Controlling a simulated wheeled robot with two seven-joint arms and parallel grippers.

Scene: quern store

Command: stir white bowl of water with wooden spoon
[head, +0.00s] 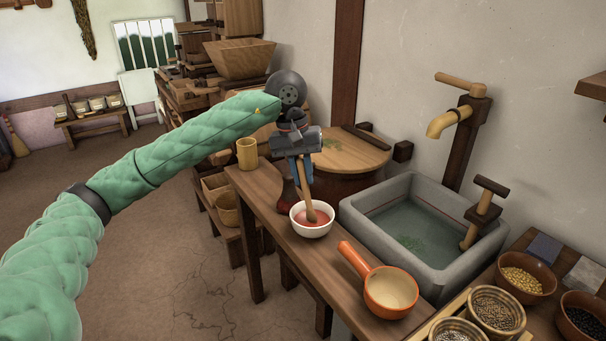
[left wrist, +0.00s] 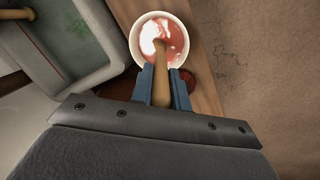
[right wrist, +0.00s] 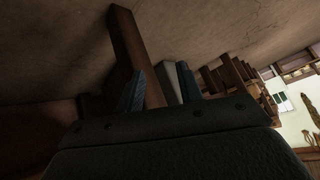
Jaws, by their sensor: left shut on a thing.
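The white bowl (head: 327,230) stands upright on the narrow wooden bench and holds a reddish liquid. It also shows in the left wrist view (left wrist: 136,40). My left gripper (head: 301,178) is above the bowl, shut on the wooden spoon (head: 309,207). The spoon points down, and its lower end is inside the bowl, in the liquid. In the left wrist view, the spoon handle (left wrist: 161,92) sits between the two blue fingers. My right gripper (right wrist: 162,85) shows only in its own wrist view; its fingers are apart, with nothing clearly held between them.
An orange pan (head: 391,291) lies on the bench (head: 268,205) right of the bowl. A grey stone sink (head: 385,243) with water is behind it. A wooden cup (head: 247,154) stands at the bench's far end. A dark red object (head: 289,196) is just behind the bowl.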

